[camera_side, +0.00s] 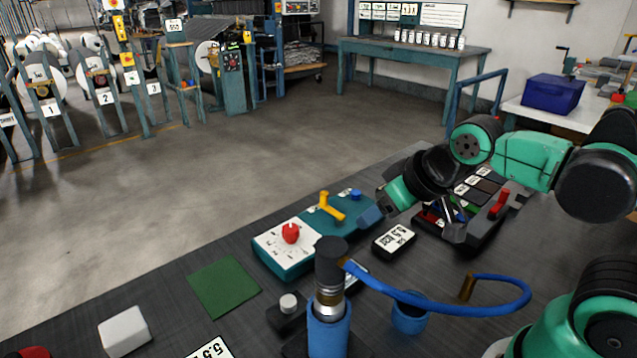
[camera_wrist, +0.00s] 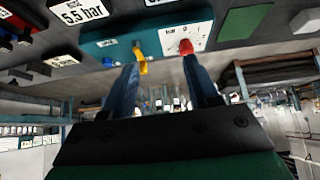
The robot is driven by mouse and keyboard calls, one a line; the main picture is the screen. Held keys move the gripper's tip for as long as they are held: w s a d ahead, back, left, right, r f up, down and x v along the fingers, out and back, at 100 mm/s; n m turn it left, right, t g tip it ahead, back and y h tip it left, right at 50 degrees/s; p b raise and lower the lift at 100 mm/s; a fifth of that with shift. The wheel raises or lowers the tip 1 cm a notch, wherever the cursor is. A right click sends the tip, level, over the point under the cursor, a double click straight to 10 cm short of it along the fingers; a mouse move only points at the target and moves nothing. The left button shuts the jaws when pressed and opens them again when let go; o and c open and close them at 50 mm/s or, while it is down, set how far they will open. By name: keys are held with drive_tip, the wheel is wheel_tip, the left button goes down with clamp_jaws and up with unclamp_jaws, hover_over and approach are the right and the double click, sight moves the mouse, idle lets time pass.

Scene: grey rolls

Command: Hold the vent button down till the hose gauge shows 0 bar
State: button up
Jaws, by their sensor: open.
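My gripper (camera_side: 372,213) is open and empty, its two fingers apart in the wrist view (camera_wrist: 160,64). It is beside the right end of a teal box (camera_side: 322,214). A grey-topped button on a black base (camera_side: 288,303) stands nearer the camera. The blue hose (camera_side: 430,308) curves over the bench. I see no contact between my fingers and a button.
A yellow lever (camera_side: 332,207) and a red knob (camera_side: 291,233) on a white dial panel stand close to my gripper. A black-topped hose coupling (camera_side: 330,262) rises in front. A green mat (camera_side: 223,287) and a white block (camera_side: 124,331) lie left, with bare bench between.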

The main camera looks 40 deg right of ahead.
clamp_jaws()
idle(1.7)
